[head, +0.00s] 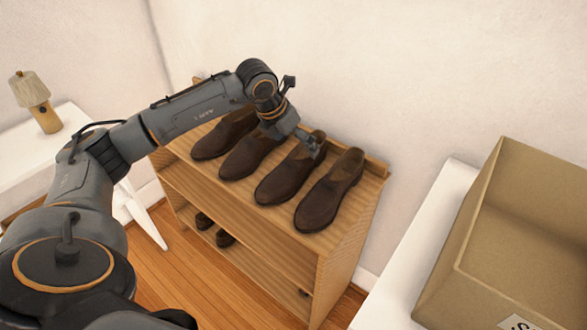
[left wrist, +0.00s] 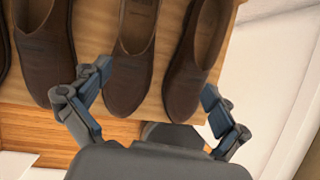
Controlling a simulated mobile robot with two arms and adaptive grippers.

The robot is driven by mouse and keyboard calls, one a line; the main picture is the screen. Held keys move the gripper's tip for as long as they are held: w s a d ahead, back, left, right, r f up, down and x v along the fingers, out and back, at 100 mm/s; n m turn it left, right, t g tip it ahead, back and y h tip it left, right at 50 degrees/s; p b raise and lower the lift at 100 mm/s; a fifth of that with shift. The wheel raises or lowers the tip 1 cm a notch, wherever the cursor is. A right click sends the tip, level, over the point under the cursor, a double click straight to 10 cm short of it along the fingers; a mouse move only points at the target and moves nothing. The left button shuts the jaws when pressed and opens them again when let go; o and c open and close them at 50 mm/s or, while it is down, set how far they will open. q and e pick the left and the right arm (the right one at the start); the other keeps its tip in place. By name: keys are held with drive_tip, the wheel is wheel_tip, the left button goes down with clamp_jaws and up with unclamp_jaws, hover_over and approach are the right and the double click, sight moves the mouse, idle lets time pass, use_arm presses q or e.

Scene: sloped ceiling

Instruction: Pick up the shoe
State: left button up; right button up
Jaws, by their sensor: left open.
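Several brown leather shoes stand in a row on the top of a wooden shoe rack (head: 352,213). The rightmost shoe (head: 322,200) and the shoe left of it (head: 283,180) show well in the head view. My left gripper (head: 312,146) is over the heel end of that second shoe from the right, hiding part of it. In the left wrist view my left gripper (left wrist: 156,98) is open and empty. The toes of the rightmost shoe (left wrist: 190,75) and its neighbour (left wrist: 130,75) appear between its fingers. My right gripper is not in view.
Dark shoes (head: 224,238) sit on the lower shelf. A cardboard box (head: 490,235) stands open on a white surface (head: 420,235) at the right. A lamp (head: 38,100) stands on a white table (head: 60,135) at the left. A wall is close behind the rack.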

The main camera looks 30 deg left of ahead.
use_arm(q)
drive_tip(key=a+y, duration=0.1)
drive_tip(key=a, duration=0.2)
drive_tip(key=shift+s+a+n, duration=0.1)
drive_tip(key=shift+a+n, duration=0.05)
drive_tip(key=shift+n, duration=0.15)
approach(297, 162)
drive_tip(key=shift+s+d+f+p, duration=0.15)
drive_tip(key=shift+d+f+p, duration=0.2)
drive_tip(key=shift+d+f, duration=0.5)
drive_tip(key=shift+p+x, duration=0.45)
drive_tip(key=shift+x, duration=2.7)
drive_tip(key=shift+a, duration=0.15)
drive_tip(key=shift+c, duration=0.4)
drive_tip(key=shift+r, duration=0.1)
drive_tip(key=c, duration=1.5)
